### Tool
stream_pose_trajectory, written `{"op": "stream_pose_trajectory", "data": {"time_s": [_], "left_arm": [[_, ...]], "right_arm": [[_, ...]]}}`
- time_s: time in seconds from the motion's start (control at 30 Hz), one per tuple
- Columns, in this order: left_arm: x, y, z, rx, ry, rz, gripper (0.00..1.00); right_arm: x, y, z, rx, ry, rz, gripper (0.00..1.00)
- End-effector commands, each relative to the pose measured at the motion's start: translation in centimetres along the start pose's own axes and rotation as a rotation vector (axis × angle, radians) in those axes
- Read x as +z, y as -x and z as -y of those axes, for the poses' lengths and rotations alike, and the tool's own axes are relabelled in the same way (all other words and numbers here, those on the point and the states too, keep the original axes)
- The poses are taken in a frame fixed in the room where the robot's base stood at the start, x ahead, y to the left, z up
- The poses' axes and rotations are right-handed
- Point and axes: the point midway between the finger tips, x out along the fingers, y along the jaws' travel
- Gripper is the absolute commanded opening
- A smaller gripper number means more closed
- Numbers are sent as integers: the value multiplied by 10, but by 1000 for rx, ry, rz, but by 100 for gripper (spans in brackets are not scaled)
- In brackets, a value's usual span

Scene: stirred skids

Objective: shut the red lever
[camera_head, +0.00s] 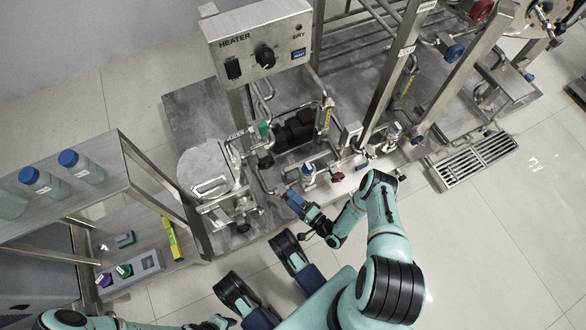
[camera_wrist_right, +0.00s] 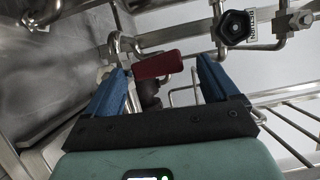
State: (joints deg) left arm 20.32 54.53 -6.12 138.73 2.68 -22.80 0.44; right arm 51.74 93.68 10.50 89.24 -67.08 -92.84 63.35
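A red lever (camera_wrist_right: 158,65) shows in the right wrist view as a flat red handle on a dark stem, just beyond and between the fingertips. My right gripper (camera_wrist_right: 163,80) is open, its two blue fingers apart on either side of the lever; I see no contact. In the head view my right gripper (camera_head: 294,199) is at the front edge of the skid. A small red handle (camera_head: 337,177) shows to its right; I cannot tell whether it is the same lever. My left gripper (camera_head: 216,322) is at the bottom edge, partly cut off, its fingers unclear.
A black knob (camera_wrist_right: 235,27) is right of the lever among steel pipes. The heater box (camera_head: 258,42) stands above the skid. A steel bench (camera_head: 150,200) with blue-capped bottles is at left. A floor grate (camera_head: 474,160) is at right; the floor at lower right is clear.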

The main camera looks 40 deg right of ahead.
Motion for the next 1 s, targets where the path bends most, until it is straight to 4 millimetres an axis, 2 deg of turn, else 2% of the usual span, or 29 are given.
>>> {"op": "stream_pose_trajectory", "data": {"time_s": [0.17, 0.27, 0.37, 0.7, 0.83, 1.0], "left_arm": [[0, 0, 0, 1, -1, -2, 43], [-3, 2, -3, 5, -4, -13, 43], [-8, 7, -8, 15, -11, -34, 43], [-28, 24, -26, 51, -37, -116, 43], [-32, 28, -29, 58, -42, -134, 43], [-34, 29, -31, 61, -44, -142, 43]], "right_arm": [[0, 3, -1, 4, 1, -2, 87], [-1, 12, -2, 7, 1, -3, 87], [0, 29, -1, 8, 1, -3, 87], [0, 104, 0, 4, 0, -3, 87], [0, 122, 0, 2, 1, -2, 87], [0, 133, 0, 0, 1, 0, 87]]}}
